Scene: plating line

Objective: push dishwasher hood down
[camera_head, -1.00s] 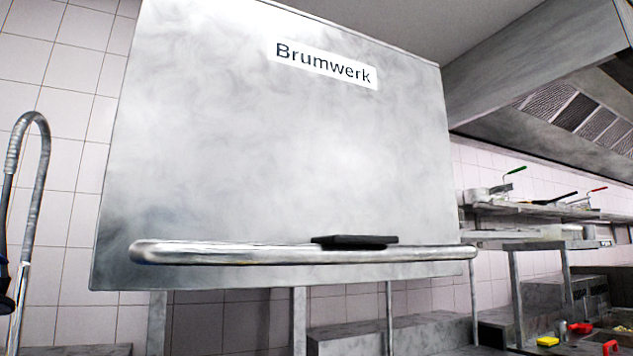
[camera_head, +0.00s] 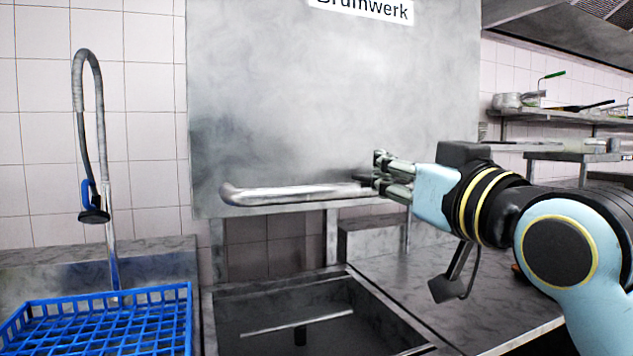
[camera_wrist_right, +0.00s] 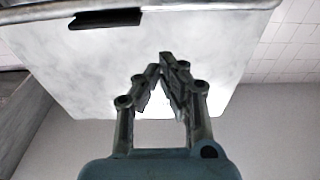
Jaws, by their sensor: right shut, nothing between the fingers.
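The dishwasher hood (camera_head: 290,100) is a large grey metal panel, standing raised above the open wash basin (camera_head: 300,320). Its round bar handle (camera_head: 290,195) runs along the lower front; its right end is hidden behind my right gripper (camera_head: 380,172). That gripper comes in from the right, with its shut, empty fingertips in front of the handle's right part. I cannot tell whether they touch it. In the right wrist view the fingers (camera_wrist_right: 160,68) are closed together, with the pale hood panel (camera_wrist_right: 225,50) behind them and a black block (camera_wrist_right: 105,19) at its edge. My left gripper is out of view.
A blue rack (camera_head: 100,325) stands at the lower left, beside a hanging spray hose (camera_head: 90,130). A metal counter (camera_head: 420,270) lies right of the basin, under my right arm. Shelves with pans (camera_head: 508,101) are at the back right.

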